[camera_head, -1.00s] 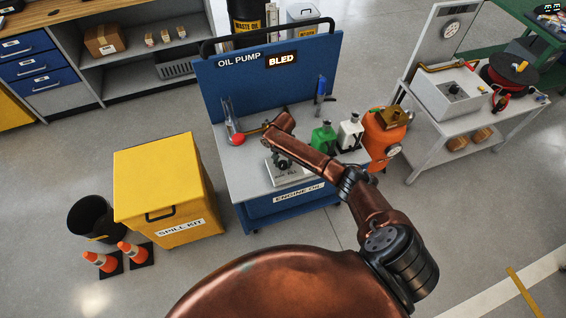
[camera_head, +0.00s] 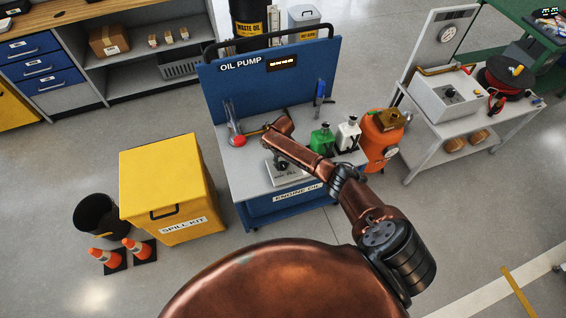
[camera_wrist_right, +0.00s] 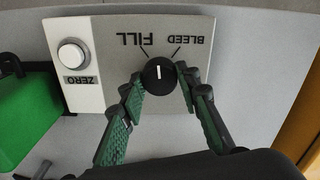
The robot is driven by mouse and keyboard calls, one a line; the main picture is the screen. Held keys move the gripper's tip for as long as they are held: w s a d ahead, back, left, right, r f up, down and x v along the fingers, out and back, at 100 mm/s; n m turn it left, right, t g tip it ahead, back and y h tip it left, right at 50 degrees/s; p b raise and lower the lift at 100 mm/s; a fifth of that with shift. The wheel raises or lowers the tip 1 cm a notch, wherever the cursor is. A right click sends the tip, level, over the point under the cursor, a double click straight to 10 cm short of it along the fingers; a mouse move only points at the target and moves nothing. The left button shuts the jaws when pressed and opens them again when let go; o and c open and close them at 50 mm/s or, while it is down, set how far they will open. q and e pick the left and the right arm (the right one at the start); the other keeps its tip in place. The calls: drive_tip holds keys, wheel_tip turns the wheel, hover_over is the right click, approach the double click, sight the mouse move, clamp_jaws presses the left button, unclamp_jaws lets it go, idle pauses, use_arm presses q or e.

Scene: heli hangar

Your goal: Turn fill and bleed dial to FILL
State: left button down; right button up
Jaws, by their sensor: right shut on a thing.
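The fill and bleed dial (camera_wrist_right: 159,75) is a round black knob with a white pointer line, on a light grey control box (camera_wrist_right: 95,96). In the right wrist view the lettering is upside down. The pointer stands straight up in the picture, between the FILL mark (camera_wrist_right: 137,40) and the BLEED mark (camera_wrist_right: 189,41). My right gripper (camera_wrist_right: 160,82) has a green-padded finger on each side of the dial and is shut on it. In the head view the box (camera_head: 291,173) sits on the blue oil pump cart (camera_head: 245,180), with my right arm partly covering it. My left gripper is out of view.
A white ZERO button (camera_wrist_right: 73,54) is on the same box. A display (camera_head: 283,62) on the OIL PUMP panel shows dashes. Green (camera_head: 322,139) and white (camera_head: 348,134) bottles and an orange container (camera_head: 381,140) stand right of my arm. A yellow spill kit (camera_head: 165,185) stands left.

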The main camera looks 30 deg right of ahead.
sight(282, 164)
drive_tip(key=n, duration=0.5)
drive_tip(key=shift+n+p, duration=0.4)
idle(0.4)
drive_tip(key=o, duration=1.2)
drive_tip(key=shift+c, duration=0.2)
drive_tip(key=shift+r, duration=0.1)
wheel_tip(282, 164, up, 12)
